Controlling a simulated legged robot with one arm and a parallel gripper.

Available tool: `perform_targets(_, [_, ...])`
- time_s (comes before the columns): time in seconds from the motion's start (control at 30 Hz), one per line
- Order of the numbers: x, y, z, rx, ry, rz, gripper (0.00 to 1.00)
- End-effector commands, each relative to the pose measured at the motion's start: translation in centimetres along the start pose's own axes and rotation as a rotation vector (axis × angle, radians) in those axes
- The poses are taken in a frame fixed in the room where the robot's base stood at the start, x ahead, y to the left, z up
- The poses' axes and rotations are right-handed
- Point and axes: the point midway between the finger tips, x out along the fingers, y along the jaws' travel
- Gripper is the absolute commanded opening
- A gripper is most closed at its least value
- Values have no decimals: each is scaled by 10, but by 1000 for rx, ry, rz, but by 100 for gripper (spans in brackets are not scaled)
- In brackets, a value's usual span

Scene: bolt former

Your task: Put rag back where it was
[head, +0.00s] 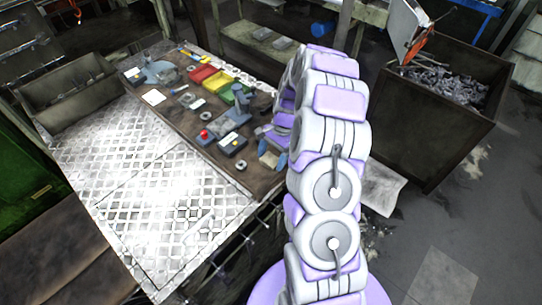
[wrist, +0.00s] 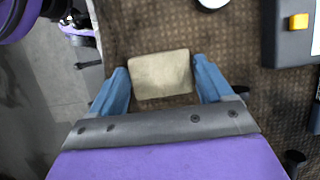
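A small beige, roughly square piece (wrist: 160,75), which looks like the folded rag, lies over the brown worktop in the wrist view. It also shows as a pale patch in the head view (head: 268,158), near the worktop's right edge. My gripper (wrist: 161,65) has its two blue fingers spread wide, one on each side of the rag. A narrow gap shows at the right finger; the left finger is very close to the rag's edge. I cannot tell whether the fingers touch it or how high they are above it. My gripper also shows in the head view (head: 271,150).
The brown worktop (head: 180,115) holds red, yellow and green bins (head: 218,82), grey boxes (head: 232,143) and a ring-shaped part (head: 241,165). A grey box with an orange button (wrist: 298,22) is at right in the wrist view. A metal-filled crate (head: 440,135) stands right.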

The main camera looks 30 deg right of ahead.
Motion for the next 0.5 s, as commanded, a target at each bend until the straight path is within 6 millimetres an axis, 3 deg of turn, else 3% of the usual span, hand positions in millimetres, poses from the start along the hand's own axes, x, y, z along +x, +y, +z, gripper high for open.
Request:
perform_targets(0.17, [0, 0, 0, 1, 0, 0, 97])
perform_targets(0.5, [-6, -1, 2, 1, 3, -2, 97])
